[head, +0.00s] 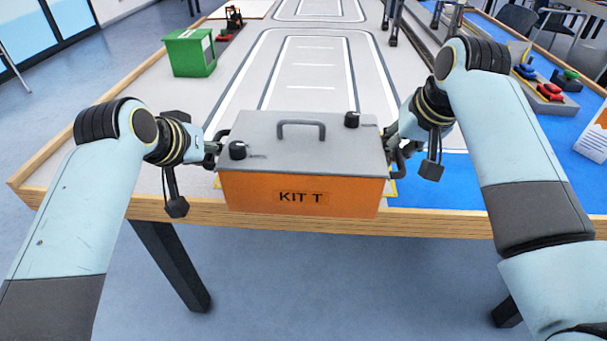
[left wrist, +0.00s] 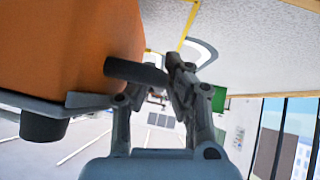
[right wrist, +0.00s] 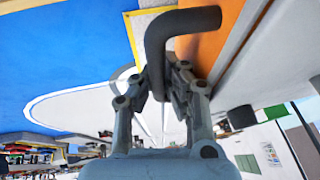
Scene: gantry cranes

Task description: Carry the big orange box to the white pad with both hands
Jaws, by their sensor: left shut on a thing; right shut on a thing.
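My left gripper (head: 217,147) is shut on the box's dark left side handle (left wrist: 135,72). My right gripper (head: 391,146) is shut on the right side handle (right wrist: 158,55). A pale flat panel (head: 245,8) at the far left may be the white pad; I cannot be sure.
Yellow lines (head: 393,188) show on the table beside the box. A green box (head: 190,55) stands at the left. Dark crane legs (head: 391,25) stand at the back right. Colored blocks (head: 550,90) lie at the far right. The grey tabletop (head: 310,75) behind the box is clear.

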